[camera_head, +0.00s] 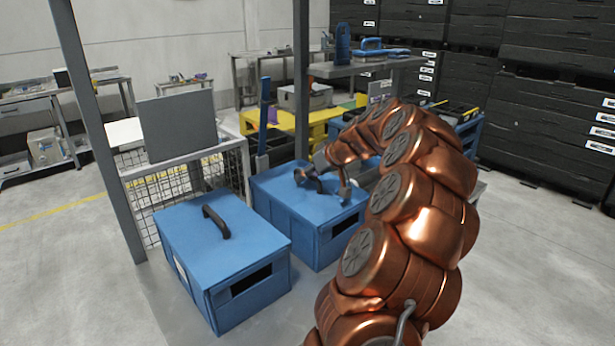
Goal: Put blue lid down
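Two blue boxes stand side by side on the floor. The near left box (250,292) has a flat blue lid (185,240) with a black arched handle. The right box (318,240) also has a blue lid (283,200) on its top, and it looks level. I cannot tell whether this lid rests fully on the rim. My copper arm reaches in from the lower right, and my gripper (328,183) is over the right lid, at its dark handle (302,178). The gripper is small and partly hidden by my arm, so its finger state and any contact with the handle are unclear.
A grey post (100,130) and a wire mesh cage (180,185) stand behind the left box. A yellow table (285,123) and a grey shelf (362,68) are behind the right box. Black stacked crates (540,125) line the back right. The floor at the right is clear.

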